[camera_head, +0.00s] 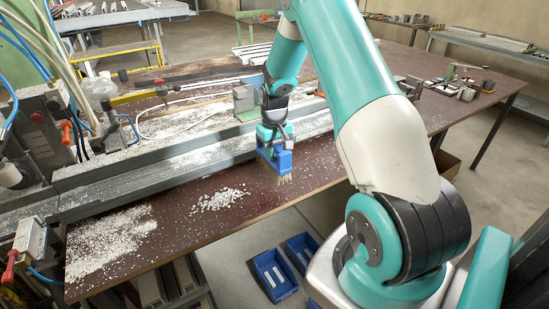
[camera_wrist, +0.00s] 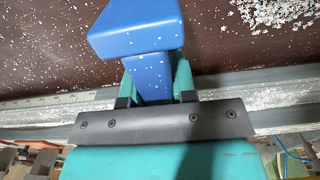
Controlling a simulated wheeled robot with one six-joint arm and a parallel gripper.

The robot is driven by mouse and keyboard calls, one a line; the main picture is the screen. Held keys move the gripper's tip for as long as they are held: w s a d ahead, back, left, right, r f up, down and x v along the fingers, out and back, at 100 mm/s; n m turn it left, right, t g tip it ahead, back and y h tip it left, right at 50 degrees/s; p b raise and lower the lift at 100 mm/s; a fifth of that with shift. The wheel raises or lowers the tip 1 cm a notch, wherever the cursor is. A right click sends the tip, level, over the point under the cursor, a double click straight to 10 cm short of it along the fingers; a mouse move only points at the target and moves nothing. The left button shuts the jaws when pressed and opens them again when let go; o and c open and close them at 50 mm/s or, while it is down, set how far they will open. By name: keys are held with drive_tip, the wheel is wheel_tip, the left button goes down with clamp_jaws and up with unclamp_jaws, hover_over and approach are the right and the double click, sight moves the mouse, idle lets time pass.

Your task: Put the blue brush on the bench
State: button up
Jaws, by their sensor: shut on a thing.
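My gripper (camera_head: 275,141) is shut on the blue brush (camera_head: 277,161) above the front strip of the dark red-brown bench (camera_head: 318,168). In the head view the brush's pale bristles point down towards the bench top. I cannot tell whether their tips touch it. In the wrist view the brush (camera_wrist: 140,28) is a blue block with a narrower blue handle, specked with white. The gripper's teal fingers (camera_wrist: 156,88) stand on both sides of that handle. The bristles are hidden in the wrist view.
A long metal rail (camera_head: 120,185) runs behind the brush. White shavings lie in a small pile (camera_head: 220,199) and a larger spread (camera_head: 108,236) to the left. Blue bins (camera_head: 272,276) stand on the floor before the bench. Tools (camera_head: 468,88) lie at the bench's far right.

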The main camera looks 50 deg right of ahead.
drive_tip(key=shift+f, duration=1.8)
drive_tip(key=shift+f, duration=0.1)
drive_tip(key=o, duration=0.9)
